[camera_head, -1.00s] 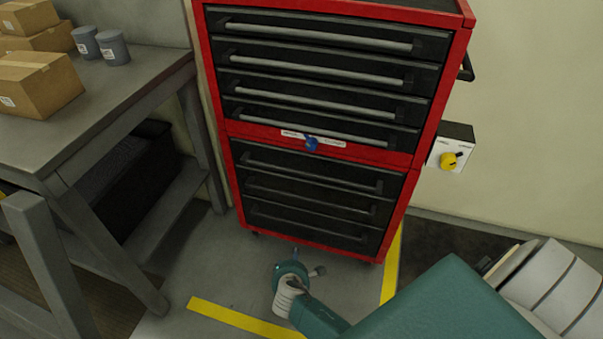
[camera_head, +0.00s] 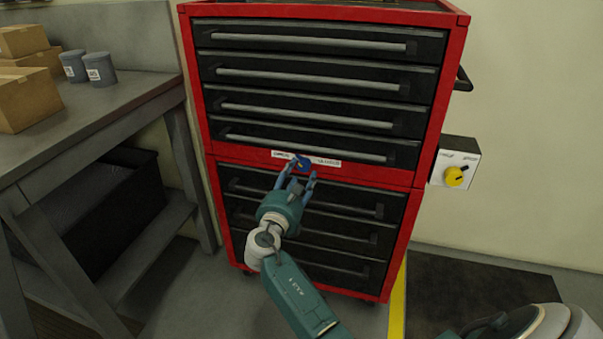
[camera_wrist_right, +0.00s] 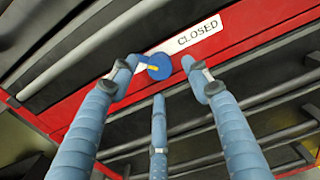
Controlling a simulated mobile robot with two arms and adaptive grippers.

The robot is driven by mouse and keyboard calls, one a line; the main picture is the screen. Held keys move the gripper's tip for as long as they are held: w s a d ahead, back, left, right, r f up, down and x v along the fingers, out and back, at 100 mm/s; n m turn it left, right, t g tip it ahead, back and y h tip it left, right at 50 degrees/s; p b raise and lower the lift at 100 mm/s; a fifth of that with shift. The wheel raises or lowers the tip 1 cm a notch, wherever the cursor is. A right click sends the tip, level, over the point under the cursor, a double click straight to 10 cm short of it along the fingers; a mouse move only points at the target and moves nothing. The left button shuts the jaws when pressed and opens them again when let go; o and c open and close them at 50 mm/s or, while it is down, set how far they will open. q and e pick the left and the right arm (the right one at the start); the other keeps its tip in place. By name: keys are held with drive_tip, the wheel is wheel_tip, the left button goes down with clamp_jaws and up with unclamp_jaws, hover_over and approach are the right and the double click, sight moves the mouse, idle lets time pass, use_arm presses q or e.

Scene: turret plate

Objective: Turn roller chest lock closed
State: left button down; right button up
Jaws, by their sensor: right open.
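The roller chest (camera_head: 432,130) is red with black drawers. Its lock is a blue round knob (camera_head: 304,163) on the red strip between the upper and lower drawers, with a white label (camera_head: 327,162) behind it. In the right wrist view the knob (camera_wrist_right: 160,69) has a yellow mark on its left side, and the label reads CLOSED (camera_wrist_right: 197,36) to its upper right. My right gripper (camera_head: 300,181) is in front of the lock. Its blue fingers are spread open around the knob, with nothing held; contact cannot be told. My left gripper is out of view.
A grey workbench (camera_head: 115,105) with cartons (camera_head: 28,98) and grey tubs (camera_head: 99,68) stands on the left. Part of my own arm shows at bottom right.

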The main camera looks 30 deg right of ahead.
sight(303, 168)
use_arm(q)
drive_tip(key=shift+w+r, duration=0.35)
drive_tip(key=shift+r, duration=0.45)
use_arm(e)
drive_tip(key=shift+x, duration=1.6)
drive_tip(key=shift+c, duration=0.2)
drive_tip(key=c, duration=1.1)
